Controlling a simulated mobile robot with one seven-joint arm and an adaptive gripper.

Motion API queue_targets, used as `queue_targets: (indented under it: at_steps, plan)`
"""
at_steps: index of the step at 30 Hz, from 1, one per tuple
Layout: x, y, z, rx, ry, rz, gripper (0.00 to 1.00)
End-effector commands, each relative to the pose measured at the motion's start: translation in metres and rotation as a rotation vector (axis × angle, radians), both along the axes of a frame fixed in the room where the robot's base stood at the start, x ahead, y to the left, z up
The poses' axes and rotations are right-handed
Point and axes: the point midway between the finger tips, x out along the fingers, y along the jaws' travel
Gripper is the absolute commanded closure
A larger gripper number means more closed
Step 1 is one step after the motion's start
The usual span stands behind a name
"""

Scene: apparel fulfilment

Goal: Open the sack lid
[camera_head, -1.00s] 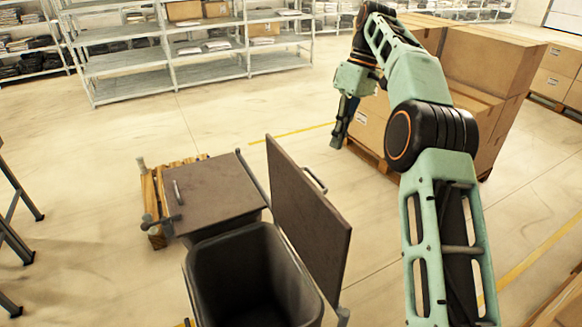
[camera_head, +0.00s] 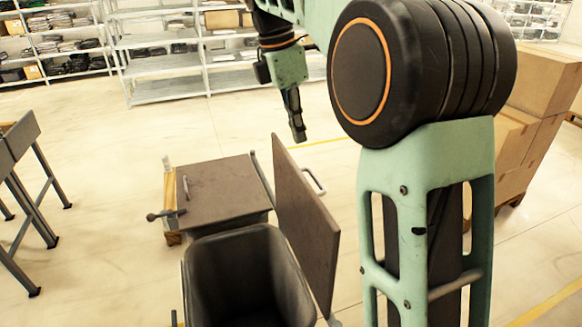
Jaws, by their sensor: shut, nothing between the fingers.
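Two lidded containers stand side by side on the floor. The near one is a dark open bin (camera_head: 225,250); its brown lid (camera_head: 305,230) stands upright on the right edge, with a metal handle (camera_head: 313,181) on its far face. The farther container has its brown lid (camera_head: 222,190) lying flat and shut, with a small handle (camera_head: 186,187) near its left edge. Nothing marks either one as the sack. My gripper (camera_head: 299,136) is shut and empty, pointing down above and beyond the raised lid, apart from both lids.
A wooden pallet part (camera_head: 170,205) shows left of the shut lid. Grey shelving (camera_head: 165,65) lines the back. Stacked cardboard boxes (camera_head: 540,85) stand at right. A grey table-like stand (camera_head: 30,175) is at far left. The floor between is clear.

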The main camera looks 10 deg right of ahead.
Motion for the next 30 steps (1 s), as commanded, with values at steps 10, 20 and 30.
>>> queue_targets:
  at_steps: [10, 20, 30]
  plan:
    - [0.0, -0.01, -0.043, -0.004, 0.003, 0.003, 1.0]
    - [0.002, -0.021, -0.09, -0.002, 0.001, 0.003, 1.0]
    - [0.003, -0.022, -0.097, -0.002, -0.001, 0.003, 1.0]
